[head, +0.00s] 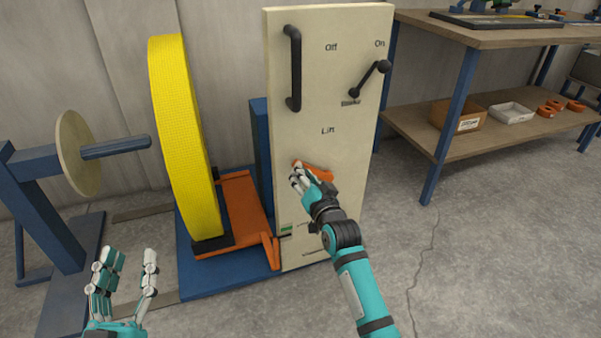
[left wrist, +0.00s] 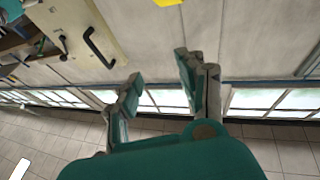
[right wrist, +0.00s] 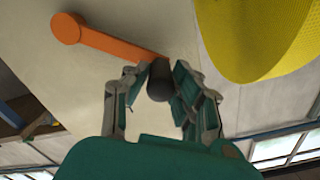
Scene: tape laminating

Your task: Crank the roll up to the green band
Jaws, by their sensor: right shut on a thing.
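The yellow roll (head: 178,130) stands upright on the orange lift cradle (head: 246,200), left of the cream panel (head: 305,120). It also shows in the right wrist view (right wrist: 255,40). A small green band (head: 286,227) is low on the panel's left edge, with a dark pointer just below it. My right gripper (head: 299,178) is shut on the dark knob (right wrist: 158,82) of the orange crank (right wrist: 110,40), below the word Lift. My fingers hide part of the crank in the head view. My left gripper (head: 128,270) is open and empty at the lower left.
A blue stand with a round disc (head: 78,152) and a spindle (head: 115,147) stands to the left. The panel carries a black handle (head: 294,70) and an Off/On lever (head: 370,78). A shelved workbench (head: 490,120) stands at right. Open concrete floor lies in front.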

